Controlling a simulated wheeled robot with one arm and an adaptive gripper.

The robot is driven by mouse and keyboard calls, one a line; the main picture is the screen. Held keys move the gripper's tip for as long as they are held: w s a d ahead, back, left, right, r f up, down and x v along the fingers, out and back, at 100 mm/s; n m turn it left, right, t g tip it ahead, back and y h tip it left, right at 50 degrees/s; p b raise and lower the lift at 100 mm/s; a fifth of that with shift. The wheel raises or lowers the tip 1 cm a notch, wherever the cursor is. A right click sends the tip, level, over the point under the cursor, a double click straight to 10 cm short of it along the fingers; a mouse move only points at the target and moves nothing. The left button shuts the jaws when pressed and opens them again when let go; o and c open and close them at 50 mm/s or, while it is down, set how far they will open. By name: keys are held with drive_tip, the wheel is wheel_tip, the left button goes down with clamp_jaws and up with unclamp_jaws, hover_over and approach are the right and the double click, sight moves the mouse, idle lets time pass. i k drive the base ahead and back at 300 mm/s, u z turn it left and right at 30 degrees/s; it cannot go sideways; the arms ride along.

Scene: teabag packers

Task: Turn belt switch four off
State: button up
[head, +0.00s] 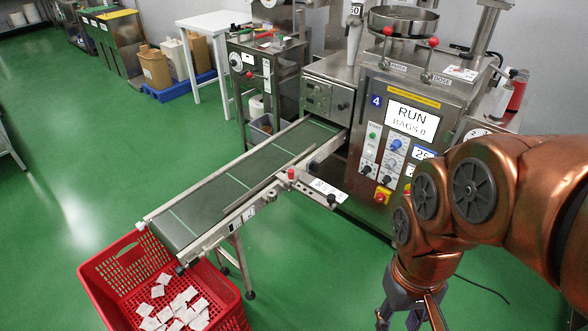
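The packing machine (445,95) has a blue "4" plate (376,101) and a display (411,119) reading "RUN BAGS 0". Its control panel (378,152) carries a green button, a blue knob, several small dark switches (367,170) and a red-and-yellow stop button (381,195). The switch labels are too small to read, so I cannot tell which is the belt switch or its position. The green conveyor belt (235,190) slopes from the machine toward the lower left. My gripper (412,322) hangs low, right of centre, apart from the panel; its fingertips are cut off by the bottom edge.
A red crate (95,283) with several white teabags (180,305) stands under the belt's end. A label plate (326,187) and red knob (291,174) sit at the belt's side. A tool cart (262,75) stands behind. Green floor (320,275) is clear between belt and gripper.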

sight(314, 165)
drive_tip(key=z, duration=1.3)
drive_tip(key=i, duration=0.7)
drive_tip(key=u, duration=2.35)
